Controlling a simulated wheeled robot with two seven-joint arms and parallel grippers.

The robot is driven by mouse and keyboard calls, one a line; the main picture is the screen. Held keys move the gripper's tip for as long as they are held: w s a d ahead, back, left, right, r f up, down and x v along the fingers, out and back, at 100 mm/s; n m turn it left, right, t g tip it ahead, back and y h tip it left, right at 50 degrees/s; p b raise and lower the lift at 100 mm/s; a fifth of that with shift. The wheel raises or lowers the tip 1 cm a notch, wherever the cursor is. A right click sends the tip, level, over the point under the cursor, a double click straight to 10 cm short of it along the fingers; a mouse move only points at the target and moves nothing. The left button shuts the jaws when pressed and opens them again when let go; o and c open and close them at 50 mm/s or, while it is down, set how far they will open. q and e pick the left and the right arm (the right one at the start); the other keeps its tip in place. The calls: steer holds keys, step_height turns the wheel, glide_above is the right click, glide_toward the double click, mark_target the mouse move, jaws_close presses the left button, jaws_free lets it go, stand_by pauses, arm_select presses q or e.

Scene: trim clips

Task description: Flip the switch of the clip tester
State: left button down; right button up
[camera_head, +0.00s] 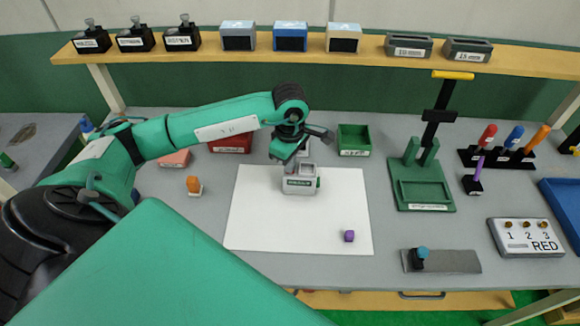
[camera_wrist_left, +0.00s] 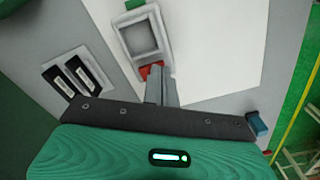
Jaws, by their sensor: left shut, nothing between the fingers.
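The clip tester (camera_head: 299,185) is a small light-grey box with a label on its front and a green part on its right side. It stands on the white mat (camera_head: 260,225). In the left wrist view the tester (camera_wrist_left: 162,50) shows a recessed square window and a small red part (camera_wrist_left: 150,71), which looks like its switch. My left gripper (camera_wrist_left: 161,72) is shut and empty, its fingertips right beside the red part; I cannot tell whether they touch. In the head view the left gripper (camera_head: 287,152) is just above and behind the tester, hiding part of it. My right gripper is not in view.
A red bin (camera_head: 231,144) and green bin (camera_head: 354,139) stand behind. A green press-like stand (camera_head: 424,190), a grey plate with a blue knob (camera_head: 440,261) and a "RED" panel (camera_head: 527,238) are to the right.

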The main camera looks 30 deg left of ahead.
arm_select(q)
steer(key=shift+s+f, duration=0.1)
steer(key=shift+r+p, duration=0.4)
steer(key=shift+r, duration=0.35)
steer(key=shift+r+p, duration=1)
steer(key=shift+r, duration=1.75)
